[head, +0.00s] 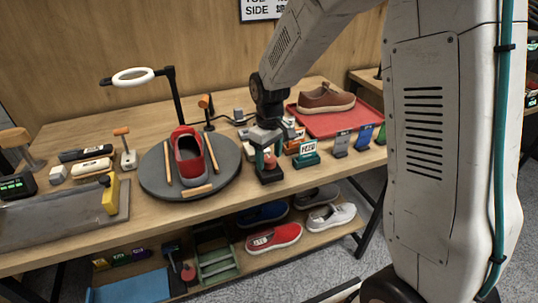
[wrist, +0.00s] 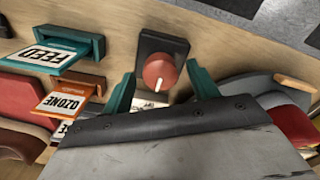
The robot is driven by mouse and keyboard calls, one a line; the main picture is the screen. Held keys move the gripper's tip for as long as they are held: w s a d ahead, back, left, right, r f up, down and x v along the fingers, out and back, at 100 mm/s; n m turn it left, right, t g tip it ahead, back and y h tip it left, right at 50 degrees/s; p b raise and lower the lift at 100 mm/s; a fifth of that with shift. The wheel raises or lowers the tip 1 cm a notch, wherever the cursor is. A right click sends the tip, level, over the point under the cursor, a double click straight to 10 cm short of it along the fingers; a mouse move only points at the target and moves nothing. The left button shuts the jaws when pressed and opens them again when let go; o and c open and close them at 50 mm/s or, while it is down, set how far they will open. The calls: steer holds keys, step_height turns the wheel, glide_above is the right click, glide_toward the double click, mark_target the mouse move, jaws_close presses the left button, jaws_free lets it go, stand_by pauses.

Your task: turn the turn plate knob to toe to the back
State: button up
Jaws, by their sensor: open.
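The turn plate knob (wrist: 159,70) is round and red with a white pointer mark, on a dark base (wrist: 160,45). In the wrist view the pointer lies toward my gripper. My gripper (wrist: 160,88) is open, with one teal finger on each side of the knob; I cannot tell whether either touches it. In the head view my gripper (head: 266,158) points down over the knob at the table's front edge, hiding part of it.
A FEED slot unit (head: 306,155) stands right of the knob, with more units beyond. A red tray (head: 345,122) with a brown shoe is behind them. A ring lamp (head: 133,77) stands behind the plate. More shoes lie on the lower shelf (head: 230,262).

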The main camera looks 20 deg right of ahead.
mark_target(270, 159)
steer(key=shift+r, duration=0.1)
step_height(270, 159, up, 8)
steer(key=shift+f, duration=0.15)
stand_by(0.5)
steer(key=shift+s+f+m, duration=0.1)
steer(key=shift+s+m, duration=0.2)
steer(key=s+d+r+m, duration=0.1)
steer(key=s+r, duration=0.2)
steer(key=s, duration=0.6)
steer(key=s+d+r+m+t, duration=0.1)
steer(key=s+r+m, duration=0.1)
steer(key=s, duration=0.8)
steer(key=s+d+r+m, duration=0.1)
steer(key=s+r, duration=0.4)
steer(key=s, duration=0.5)
steer(key=shift+m, duration=0.4)
steer(key=shift+s, duration=0.1)
